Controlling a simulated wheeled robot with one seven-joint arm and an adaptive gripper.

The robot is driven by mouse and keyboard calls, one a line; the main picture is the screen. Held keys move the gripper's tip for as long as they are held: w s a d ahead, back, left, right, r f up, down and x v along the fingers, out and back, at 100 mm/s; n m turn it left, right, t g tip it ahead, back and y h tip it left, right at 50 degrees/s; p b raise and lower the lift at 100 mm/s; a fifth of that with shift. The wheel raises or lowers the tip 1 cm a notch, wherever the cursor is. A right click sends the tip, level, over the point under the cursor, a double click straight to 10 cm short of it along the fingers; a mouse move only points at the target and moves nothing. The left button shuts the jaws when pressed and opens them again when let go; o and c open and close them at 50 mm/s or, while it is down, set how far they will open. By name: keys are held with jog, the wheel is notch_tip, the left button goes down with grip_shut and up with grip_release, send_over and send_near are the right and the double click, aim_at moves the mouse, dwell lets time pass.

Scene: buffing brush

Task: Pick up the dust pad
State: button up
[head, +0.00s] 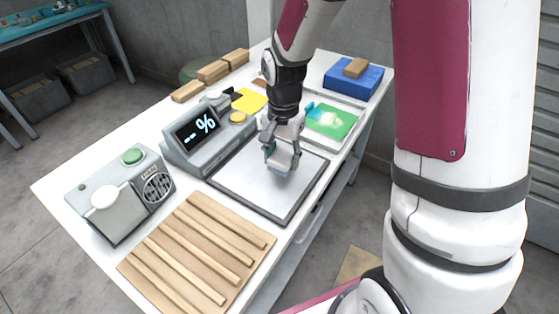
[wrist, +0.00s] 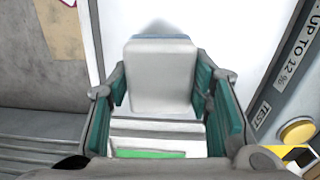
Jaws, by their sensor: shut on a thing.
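The dust pad, a pale grey block with a bluish edge, is between my gripper's fingers in the wrist view (wrist: 160,75). In the head view its lower part (head: 279,171) shows under my gripper (head: 282,155), over the metal plate (head: 240,178) of the scale. My gripper is shut on the pad, with the teal finger pads at its two sides in the wrist view (wrist: 159,90). A shadow shows on the plate by the pad's far edge. Whether the pad touches the plate or hangs just above it I cannot tell.
The scale's display (head: 196,130) stands left of the plate. A slatted wooden board (head: 200,255) and a grey device with a green button (head: 122,195) are in front. Behind are a tray with a green sheet (head: 332,120), a blue block (head: 353,80) and wooden blocks (head: 212,71).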

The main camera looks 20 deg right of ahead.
jog(key=s+d+r, duration=0.1)
jog(key=s+d, duration=0.7)
jog(key=s, duration=0.4)
jog(key=shift+s+p, duration=0.3)
jog(key=shift+s, duration=0.1)
jog(key=shift+r, duration=0.1)
jog(key=shift+o, duration=1.1)
jog(key=shift+w, duration=0.1)
jog(key=shift+c, duration=0.5)
